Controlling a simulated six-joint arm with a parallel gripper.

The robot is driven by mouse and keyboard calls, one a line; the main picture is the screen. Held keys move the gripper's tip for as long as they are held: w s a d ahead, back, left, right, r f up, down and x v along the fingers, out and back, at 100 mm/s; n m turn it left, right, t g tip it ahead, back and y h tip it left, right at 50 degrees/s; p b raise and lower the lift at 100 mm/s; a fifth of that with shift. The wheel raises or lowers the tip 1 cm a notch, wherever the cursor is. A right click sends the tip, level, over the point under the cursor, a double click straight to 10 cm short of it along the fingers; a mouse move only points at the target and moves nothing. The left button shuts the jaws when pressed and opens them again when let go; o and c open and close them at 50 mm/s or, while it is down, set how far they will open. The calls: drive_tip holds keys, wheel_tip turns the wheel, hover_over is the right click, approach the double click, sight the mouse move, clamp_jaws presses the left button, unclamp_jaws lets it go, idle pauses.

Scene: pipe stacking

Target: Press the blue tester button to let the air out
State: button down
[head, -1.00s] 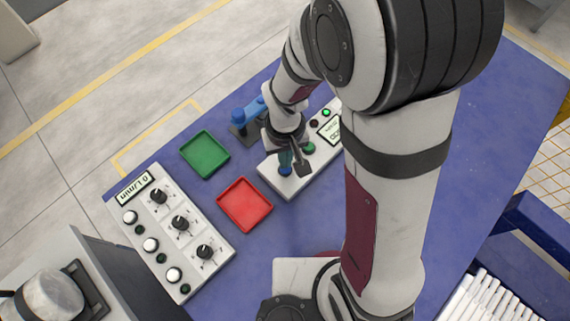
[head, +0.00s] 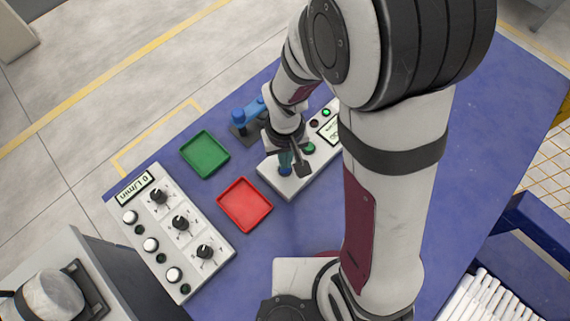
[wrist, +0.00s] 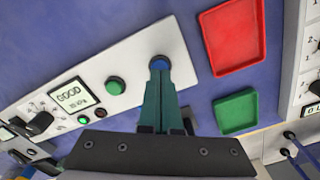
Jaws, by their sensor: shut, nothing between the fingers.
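The blue tester button (wrist: 159,62) is round and sits near the end of the white tester panel (wrist: 185,55). In the wrist view the teal fingertips of my gripper (wrist: 160,82) are together and empty, right at the button and overlapping its near edge. I cannot tell how far the button is pressed. In the head view my gripper (head: 286,168) points down over the same end of the panel, and the button is mostly hidden. The tester display (wrist: 71,96) reads GOOD with a small kPa figure below.
A green button (wrist: 115,86) and a lit green lamp (wrist: 84,120) are on the tester. A red tray (head: 245,226) and a green tray (head: 204,136) lie beside it. A white panel with knobs (head: 150,260) stands at left, with a blue fixture (head: 248,112) behind the tester.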

drive_tip(key=shift+f, duration=0.9)
idle(0.3)
wheel_tip(320, 180, up, 6)
drive_tip(key=shift+f, duration=0.25)
drive_tip(key=shift+r, duration=0.75)
drive_tip(key=shift+d+r, duration=0.1)
drive_tip(key=shift+r, duration=0.05)
drive_tip(key=s+d+r+m+y, duration=0.1)
drive_tip(key=s+d+r+m, duration=0.2)
drive_tip(key=s, duration=0.4)
drive_tip(key=s+d+r+m, duration=0.3)
drive_tip(key=s+r+m, duration=0.2)
drive_tip(key=s+r, duration=0.2)
drive_tip(key=shift+d+m+y, duration=0.15)
drive_tip(key=shift+m+y, duration=0.15)
drive_tip(key=shift+y, duration=0.1)
